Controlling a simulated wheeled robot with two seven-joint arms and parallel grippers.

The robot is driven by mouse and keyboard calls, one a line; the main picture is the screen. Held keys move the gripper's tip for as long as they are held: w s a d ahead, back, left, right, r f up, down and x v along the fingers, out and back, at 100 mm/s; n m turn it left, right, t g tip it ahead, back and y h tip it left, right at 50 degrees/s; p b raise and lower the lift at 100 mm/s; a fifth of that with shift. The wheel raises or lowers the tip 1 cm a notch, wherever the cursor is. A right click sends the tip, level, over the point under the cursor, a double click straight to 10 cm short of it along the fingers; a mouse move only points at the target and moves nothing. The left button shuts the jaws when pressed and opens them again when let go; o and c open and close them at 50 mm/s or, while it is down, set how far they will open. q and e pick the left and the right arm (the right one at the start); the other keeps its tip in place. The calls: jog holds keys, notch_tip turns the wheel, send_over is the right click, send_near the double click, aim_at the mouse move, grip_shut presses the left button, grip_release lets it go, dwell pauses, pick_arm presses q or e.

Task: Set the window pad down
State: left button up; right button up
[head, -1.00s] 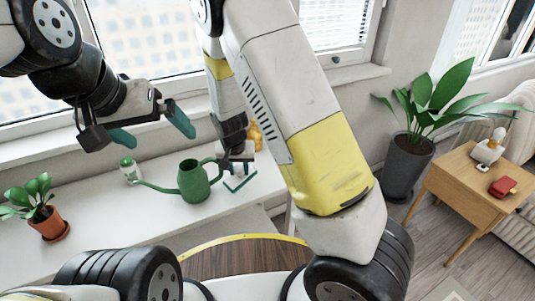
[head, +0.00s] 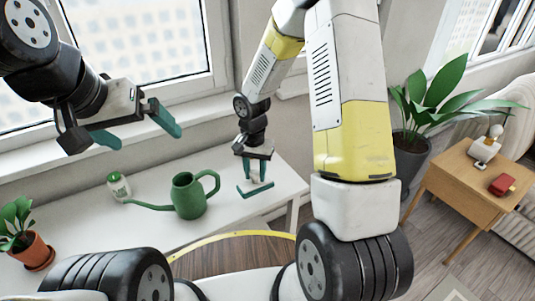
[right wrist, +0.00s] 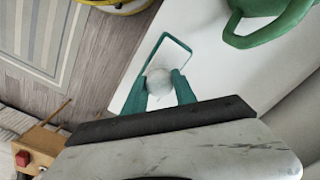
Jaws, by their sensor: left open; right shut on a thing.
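The window pad (head: 260,188) is a flat piece with a teal rim. It also shows in the right wrist view (right wrist: 166,57), with a round white knob between my fingers. My right gripper (head: 255,172) is shut on this knob from above; its teal fingers also show in the right wrist view (right wrist: 160,88). The pad is over the right part of the white table (head: 150,227), right of the watering can; I cannot tell if it touches the table. My left gripper (head: 137,131) is open and empty, high above the table's left part.
A green watering can (head: 188,196) stands beside the pad. A white-and-green bottle (head: 119,187) and a potted plant (head: 32,250) are further left. The table's right end is clear around the pad. A wooden side table (head: 470,185) and a large plant (head: 410,130) stand right.

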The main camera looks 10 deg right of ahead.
jog(key=shift+w+d+f, duration=0.75)
jog(key=shift+w+d, duration=0.4)
jog(key=shift+d, duration=0.25)
jog(key=shift+w+d+f, duration=0.75)
jog(key=shift+w+d, duration=0.35)
jog(key=shift+d, duration=0.25)
jog(key=shift+w+d+f, duration=0.75)
jog(key=shift+w+d, duration=0.4)
jog(key=shift+d, duration=0.25)
jog(key=o, duration=1.2)
